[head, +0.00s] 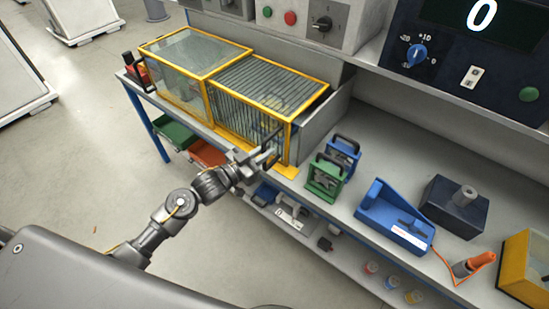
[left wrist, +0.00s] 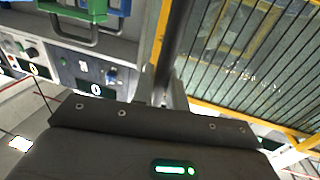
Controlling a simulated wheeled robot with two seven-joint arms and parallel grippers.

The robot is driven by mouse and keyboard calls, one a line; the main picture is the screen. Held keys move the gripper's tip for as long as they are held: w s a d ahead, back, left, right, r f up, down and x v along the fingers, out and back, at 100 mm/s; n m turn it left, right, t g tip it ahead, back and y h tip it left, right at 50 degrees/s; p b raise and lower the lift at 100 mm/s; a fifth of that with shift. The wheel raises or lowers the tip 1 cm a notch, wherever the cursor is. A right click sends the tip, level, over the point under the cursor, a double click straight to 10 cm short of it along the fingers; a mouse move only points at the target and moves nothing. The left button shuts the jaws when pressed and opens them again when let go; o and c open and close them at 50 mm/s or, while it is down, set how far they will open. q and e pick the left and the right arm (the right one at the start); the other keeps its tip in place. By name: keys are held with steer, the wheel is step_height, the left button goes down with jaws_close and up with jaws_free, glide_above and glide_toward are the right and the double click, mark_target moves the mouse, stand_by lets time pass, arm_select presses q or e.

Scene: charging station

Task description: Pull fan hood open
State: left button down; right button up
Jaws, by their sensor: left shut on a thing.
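The fan hood (head: 268,83) is a yellow-framed cage with dark bars, on the bench in the middle of the head view. It also fills the upper right of the left wrist view (left wrist: 250,45). My left gripper (head: 268,158) is at its front right corner, shut on a dark upright handle bar (left wrist: 177,40). In the left wrist view the fingers (left wrist: 165,95) meet low on this bar, beside the yellow frame. The exact finger contact is partly hidden by the gripper body. My right gripper is in neither view.
A clear-sided yellow-framed box (head: 185,65) adjoins the hood on its left. Green (head: 325,178) and blue (head: 343,155) handled blocks and a blue device (head: 395,215) stand to its right. A shelf with control panels (head: 460,45) overhangs the back. Open floor lies left.

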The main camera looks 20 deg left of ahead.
arm_select(q)
steer(key=w+a+b, duration=0.4)
steer(key=w+a, duration=0.1)
steer(key=a, duration=0.8)
steer(key=w+a+b, duration=0.4)
steer(key=w+a, duration=0.1)
steer(key=a, duration=0.7)
steer(key=shift+a, duration=0.35)
steer(key=c, duration=1.5)
jaws_free()
steer(key=b+v, duration=0.2)
steer(key=v, duration=0.8)
steer(key=shift+s+a, duration=0.15)
steer(key=shift+s, duration=0.1)
